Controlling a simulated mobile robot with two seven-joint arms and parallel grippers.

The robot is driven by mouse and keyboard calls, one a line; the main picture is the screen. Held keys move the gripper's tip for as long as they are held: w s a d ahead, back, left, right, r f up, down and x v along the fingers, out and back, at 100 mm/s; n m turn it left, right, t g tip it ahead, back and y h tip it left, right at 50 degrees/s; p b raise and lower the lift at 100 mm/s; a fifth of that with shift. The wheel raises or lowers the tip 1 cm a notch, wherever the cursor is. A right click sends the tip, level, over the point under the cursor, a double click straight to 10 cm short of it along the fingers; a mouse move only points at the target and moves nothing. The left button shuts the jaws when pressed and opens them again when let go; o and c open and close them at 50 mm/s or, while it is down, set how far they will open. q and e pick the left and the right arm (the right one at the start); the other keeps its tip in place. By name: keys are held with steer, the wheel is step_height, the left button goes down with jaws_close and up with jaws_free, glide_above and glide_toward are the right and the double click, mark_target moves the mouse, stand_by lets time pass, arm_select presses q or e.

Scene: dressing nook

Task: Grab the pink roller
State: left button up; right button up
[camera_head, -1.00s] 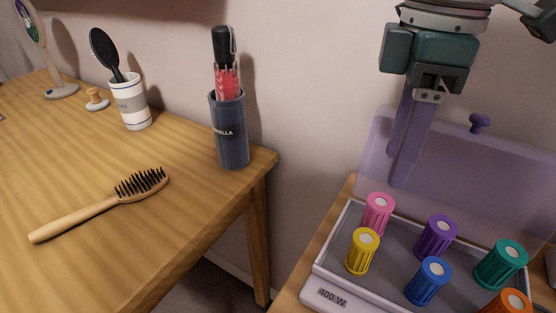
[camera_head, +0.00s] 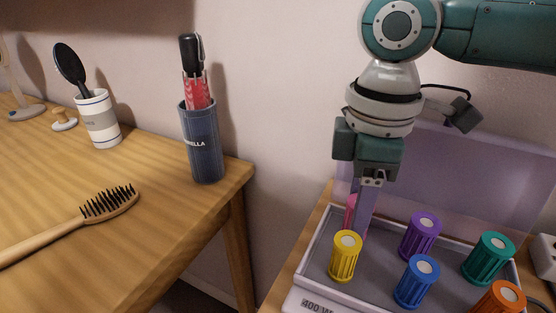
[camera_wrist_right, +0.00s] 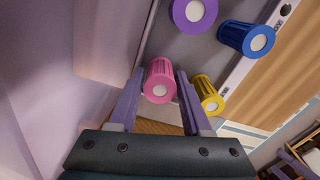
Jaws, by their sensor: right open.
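The pink roller (camera_head: 350,210) stands at the back left of the heated tray (camera_head: 307,246), mostly hidden behind my right gripper's finger and the yellow roller (camera_head: 345,257) in the head view. My right gripper (camera_head: 361,228) points down into the tray at it. In the right wrist view the pink roller (camera_wrist_right: 160,82) lies between the two purple fingers of the right gripper (camera_wrist_right: 158,84), which are open on either side. A gap shows beside the roller, so I see no grip on it. The yellow roller (camera_wrist_right: 207,95) is close beside the right-hand finger. My left gripper is out of view.
Purple (camera_head: 420,237), blue (camera_head: 416,282), green (camera_head: 488,259) and orange (camera_head: 499,299) rollers stand in the tray. Its translucent lid (camera_head: 490,185) is raised behind. A wooden table (camera_head: 150,215) at left holds a hairbrush (camera_head: 105,205) and an umbrella holder (camera_head: 202,145).

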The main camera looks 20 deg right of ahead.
jaws_close()
steer(key=shift+r, duration=0.1)
stand_by(0.3)
